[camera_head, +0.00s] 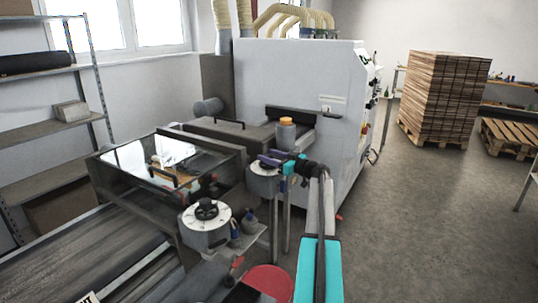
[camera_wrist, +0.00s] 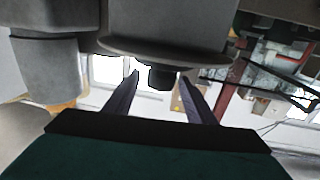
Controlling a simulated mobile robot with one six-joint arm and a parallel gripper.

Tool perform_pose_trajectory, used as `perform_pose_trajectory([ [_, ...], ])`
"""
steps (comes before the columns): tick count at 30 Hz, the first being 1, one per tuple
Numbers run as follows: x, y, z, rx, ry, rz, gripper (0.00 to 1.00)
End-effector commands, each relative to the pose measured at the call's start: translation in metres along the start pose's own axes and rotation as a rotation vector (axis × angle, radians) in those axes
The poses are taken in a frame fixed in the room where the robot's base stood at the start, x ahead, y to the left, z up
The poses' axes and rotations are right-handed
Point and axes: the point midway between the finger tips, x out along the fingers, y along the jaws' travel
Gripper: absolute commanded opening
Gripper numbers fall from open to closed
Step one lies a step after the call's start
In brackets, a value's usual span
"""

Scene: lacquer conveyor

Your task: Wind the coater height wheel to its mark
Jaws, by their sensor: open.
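Two round white dials on grey drum housings show in the head view. The near one (camera_head: 207,212) has a black lobed handwheel (camera_head: 206,208) on top. The far one (camera_head: 264,168) is partly hidden by my gripper (camera_head: 270,159). I cannot tell from labels which is the coater height wheel, and no mark is readable. In the wrist view my gripper (camera_wrist: 162,88) has its two dark fingers apart. A short dark stub (camera_wrist: 162,77) under a wide grey round housing (camera_wrist: 168,35) shows between the fingers; contact is not clear.
A glass-covered box (camera_head: 165,165) stands left of the dials, beside a dark conveyor belt (camera_head: 90,262). Small bottles (camera_head: 242,226) sit by the near dial, and an orange-capped jar (camera_head: 286,133) stands behind my gripper. A large grey machine (camera_head: 300,85) closes the back. Floor is clear at right.

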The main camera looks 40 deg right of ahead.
Motion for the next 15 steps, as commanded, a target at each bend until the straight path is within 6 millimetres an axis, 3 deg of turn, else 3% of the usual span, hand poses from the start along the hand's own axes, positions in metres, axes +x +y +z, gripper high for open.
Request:
perform_pose_trajectory([
  [12, 0.0055, 0.0001, 0.0005, 0.0, 0.0, 0.0, 0.5],
  [15, 0.0052, 0.0002, 0.0005, 0.0, 0.0, 0.0, 0.33],
])
